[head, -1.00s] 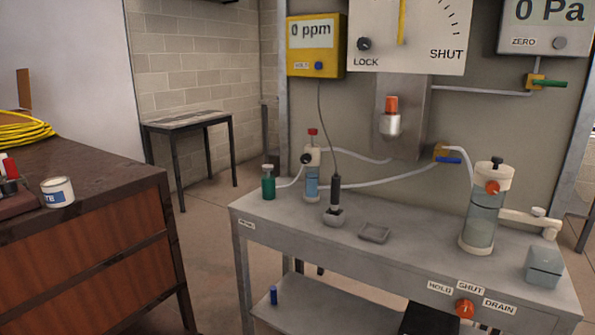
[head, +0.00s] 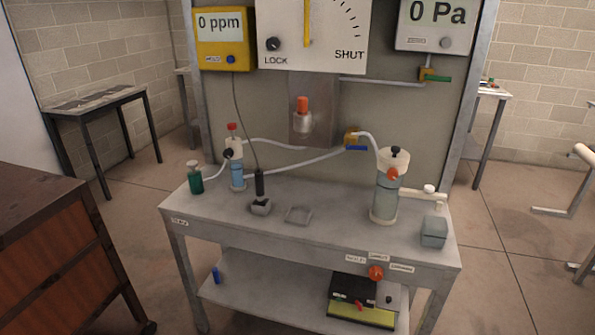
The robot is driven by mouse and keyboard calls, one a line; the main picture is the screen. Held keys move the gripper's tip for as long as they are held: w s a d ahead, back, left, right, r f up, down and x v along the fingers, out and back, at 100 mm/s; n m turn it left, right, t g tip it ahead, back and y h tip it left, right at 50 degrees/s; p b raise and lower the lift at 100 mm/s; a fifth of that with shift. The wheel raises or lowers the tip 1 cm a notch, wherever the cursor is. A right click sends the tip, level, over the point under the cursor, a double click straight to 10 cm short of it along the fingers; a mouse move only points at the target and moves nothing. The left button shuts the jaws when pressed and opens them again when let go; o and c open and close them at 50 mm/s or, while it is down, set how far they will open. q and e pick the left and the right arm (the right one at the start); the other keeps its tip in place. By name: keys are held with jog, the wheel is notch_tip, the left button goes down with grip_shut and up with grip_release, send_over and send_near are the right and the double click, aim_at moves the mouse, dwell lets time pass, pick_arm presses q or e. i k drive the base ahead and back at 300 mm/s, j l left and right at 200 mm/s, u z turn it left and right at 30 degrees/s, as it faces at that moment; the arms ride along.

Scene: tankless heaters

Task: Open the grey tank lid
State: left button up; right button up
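A small grey box with a closed-looking top (head: 434,232) stands at the right front corner of the grey bench (head: 330,240). It looks like the grey tank, but I cannot make out a lid seam. To its left stands a clear cylinder (head: 386,200) with a cream cap, a black knob on top and an orange knob on its side. A white pipe with a valve (head: 425,191) runs from the cylinder to above the box. Neither of my grippers is in view.
A green bottle (head: 195,178), a blue-liquid bottle (head: 237,172), a black probe in a grey holder (head: 260,206) and a shallow grey tray (head: 298,215) stand on the bench. A brown cabinet (head: 60,260) stands left.

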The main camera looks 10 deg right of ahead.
aim_at(388, 293)
jog(key=z, duration=1.2)
